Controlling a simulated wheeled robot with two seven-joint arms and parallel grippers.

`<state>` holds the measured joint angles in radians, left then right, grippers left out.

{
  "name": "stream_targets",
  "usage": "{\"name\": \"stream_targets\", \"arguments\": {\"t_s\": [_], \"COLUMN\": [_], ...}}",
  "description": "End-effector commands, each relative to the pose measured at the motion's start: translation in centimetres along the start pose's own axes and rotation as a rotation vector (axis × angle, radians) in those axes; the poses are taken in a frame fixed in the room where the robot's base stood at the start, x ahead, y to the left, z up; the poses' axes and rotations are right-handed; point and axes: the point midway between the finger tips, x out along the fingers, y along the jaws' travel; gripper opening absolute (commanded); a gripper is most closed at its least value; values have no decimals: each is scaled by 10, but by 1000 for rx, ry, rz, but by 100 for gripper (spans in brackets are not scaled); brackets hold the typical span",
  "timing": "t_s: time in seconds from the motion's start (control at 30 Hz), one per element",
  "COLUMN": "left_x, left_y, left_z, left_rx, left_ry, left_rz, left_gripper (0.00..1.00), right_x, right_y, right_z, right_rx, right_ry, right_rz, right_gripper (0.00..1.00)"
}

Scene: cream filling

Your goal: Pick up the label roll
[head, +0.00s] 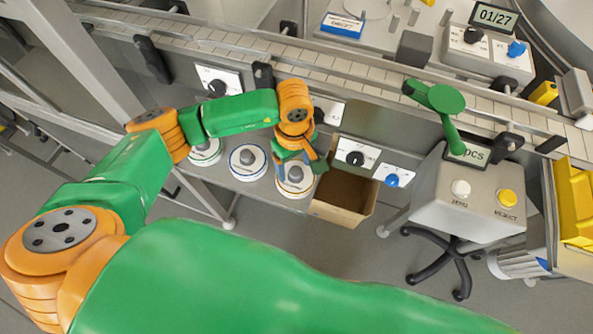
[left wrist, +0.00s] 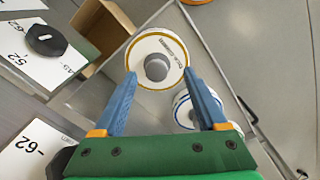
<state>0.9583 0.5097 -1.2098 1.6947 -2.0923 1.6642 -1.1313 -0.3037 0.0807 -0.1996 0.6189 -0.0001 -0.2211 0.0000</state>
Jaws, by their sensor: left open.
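Three white label rolls with grey hubs stand in a row on a low shelf in the head view. The gold-ringed roll (head: 295,187) is at the right, a blue-ringed roll (head: 247,161) is in the middle, and another roll (head: 205,153) is at the left. My left gripper (head: 302,168) is over the gold-ringed roll and partly hides it. In the left wrist view, my open gripper (left wrist: 160,74) points at the gold-ringed roll (left wrist: 157,40), whose hub lies between and just beyond the fingertips. The blue-ringed roll (left wrist: 183,112) is partly behind the right finger. My right gripper is not in view.
An open cardboard box (head: 343,193) stands just right of the gold-ringed roll. A conveyor (head: 350,77) and dial panels (head: 355,153) are above the shelf. A grey console (head: 470,200) with buttons stands at the right. Open floor lies in front.

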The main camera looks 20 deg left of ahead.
Motion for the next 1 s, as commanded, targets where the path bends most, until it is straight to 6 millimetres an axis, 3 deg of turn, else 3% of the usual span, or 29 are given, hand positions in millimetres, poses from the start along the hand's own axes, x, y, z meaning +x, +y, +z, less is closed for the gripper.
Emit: {"name": "stream_targets", "arguments": {"t_s": [0.13,0.33,0.6,1.0], "left_x": [18,20,19,19], "left_y": [1,1,2,2], "left_z": [1,1,1,1], "left_rx": [-1,0,0,0], "left_ry": [-2,-3,-3,-4], "left_rz": [1,4,4,4], "left_gripper": [74,74,1,0], "right_x": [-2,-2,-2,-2], "right_y": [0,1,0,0], "right_z": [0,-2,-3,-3], "right_rx": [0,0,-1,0], "right_ry": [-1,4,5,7], "right_rz": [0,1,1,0], "right_gripper": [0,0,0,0]}}
